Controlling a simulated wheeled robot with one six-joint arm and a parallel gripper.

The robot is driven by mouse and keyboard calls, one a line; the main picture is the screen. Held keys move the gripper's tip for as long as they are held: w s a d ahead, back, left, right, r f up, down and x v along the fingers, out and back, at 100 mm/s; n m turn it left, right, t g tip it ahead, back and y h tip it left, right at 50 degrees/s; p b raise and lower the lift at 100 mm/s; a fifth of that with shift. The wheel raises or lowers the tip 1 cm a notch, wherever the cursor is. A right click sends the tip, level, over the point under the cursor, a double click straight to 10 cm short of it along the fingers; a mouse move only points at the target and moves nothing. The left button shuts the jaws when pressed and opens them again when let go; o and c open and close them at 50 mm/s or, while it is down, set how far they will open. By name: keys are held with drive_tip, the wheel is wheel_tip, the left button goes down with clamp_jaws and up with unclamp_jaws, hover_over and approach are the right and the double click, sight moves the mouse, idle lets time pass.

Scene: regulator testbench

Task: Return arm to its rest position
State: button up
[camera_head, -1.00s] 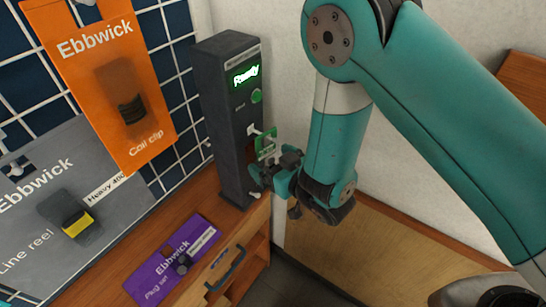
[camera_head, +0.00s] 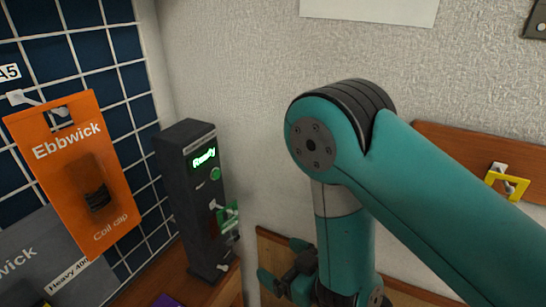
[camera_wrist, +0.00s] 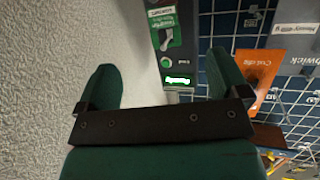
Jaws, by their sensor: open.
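My gripper (camera_head: 281,268) hangs at the lower middle of the head view, to the right of the dark testbench unit (camera_head: 188,190) and apart from it. In the wrist view its two green fingers (camera_wrist: 165,82) are spread wide with nothing between them. The unit's display glows green and reads "Ready", with a round green button below it. A small green-and-white piece (camera_head: 228,217) sits at the unit's right side, lower down. The unit also shows beyond the fingers in the wrist view (camera_wrist: 188,46).
A yellow hook-like piece (camera_head: 508,184) is on a wooden board at the right. The wall behind my arm is mostly bare.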

drive_tip(key=w+d+r+m+g+h, duration=0.2)
drive_tip(key=w+d+r+m+h, duration=0.3)
drive_tip(key=r, duration=0.4)
drive_tip(key=s+d+r+n+g+h, duration=0.1)
drive_tip(key=s+d+r+g, duration=0.2)
drive_tip(key=s+r, duration=0.3)
drive_tip(key=s+d+r+n+g+h, duration=0.1)
drive_tip(key=s+d+r+g, duration=0.3)
drive_tip(key=s, duration=0.9)
wheel_tip(320, 180, up, 3)
drive_tip(key=shift+s+r+n+g, duration=0.15)
drive_tip(key=shift+s+n+g, duration=0.3)
drive_tip(key=shift+g, duration=0.45)
